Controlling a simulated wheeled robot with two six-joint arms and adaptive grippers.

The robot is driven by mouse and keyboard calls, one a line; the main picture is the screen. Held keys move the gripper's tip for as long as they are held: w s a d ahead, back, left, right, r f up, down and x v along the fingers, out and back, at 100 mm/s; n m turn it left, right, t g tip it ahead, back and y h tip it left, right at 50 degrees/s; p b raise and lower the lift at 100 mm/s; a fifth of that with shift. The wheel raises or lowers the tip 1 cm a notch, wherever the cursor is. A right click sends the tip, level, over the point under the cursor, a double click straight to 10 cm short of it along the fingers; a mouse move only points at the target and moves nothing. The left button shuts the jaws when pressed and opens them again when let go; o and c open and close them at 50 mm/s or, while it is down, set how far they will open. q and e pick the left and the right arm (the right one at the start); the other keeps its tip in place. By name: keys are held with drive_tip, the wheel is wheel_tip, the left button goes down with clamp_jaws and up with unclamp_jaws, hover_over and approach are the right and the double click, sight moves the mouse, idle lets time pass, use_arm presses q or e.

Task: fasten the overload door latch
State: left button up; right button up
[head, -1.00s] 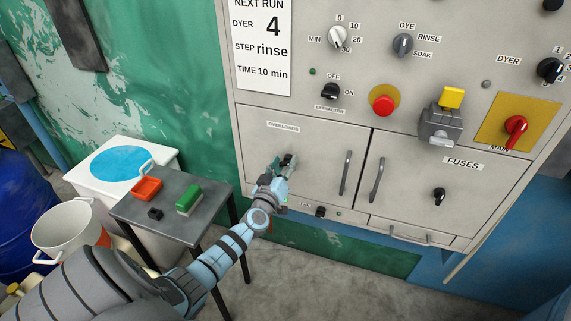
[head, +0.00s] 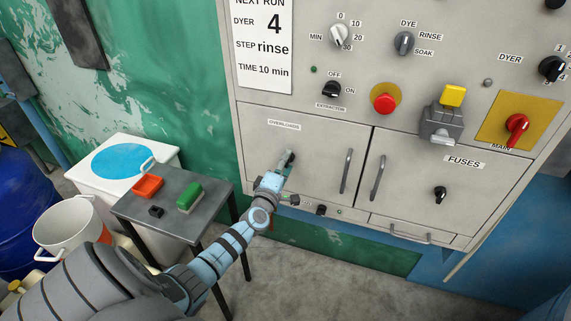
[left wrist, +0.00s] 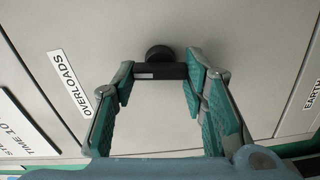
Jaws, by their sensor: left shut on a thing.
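The overload door (head: 318,135) is the left lower panel of the grey cabinet and looks flush with its frame. Its "OVERLOADS" label also shows in the left wrist view (left wrist: 70,83). The black latch (head: 291,156) is on this door; in the left wrist view its round hub (left wrist: 159,53) sits just beyond a short black bar (left wrist: 160,71). My left gripper (head: 285,164) is at the latch, its two teal-padded fingers (left wrist: 160,78) on either end of the bar, shut on it. The gripper partly hides the latch in the head view. My right gripper is not in view.
The door's handle (head: 346,171) stands out right of the latch. The fuses door (head: 410,205) with its own black latch (head: 440,194) is further right. A small black knob (head: 321,209) sits below. A grey table (head: 207,221) with an orange tray (head: 148,187) and green block (head: 189,198) stands left.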

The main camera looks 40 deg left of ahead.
use_arm(q)
drive_tip(key=shift+f+n, duration=0.1)
drive_tip(key=shift+n, duration=0.8)
drive_tip(key=o, duration=1.2)
drive_tip(key=shift+c, duration=0.2)
drive_tip(key=shift+s, duration=0.15)
drive_tip(key=v, duration=1.2)
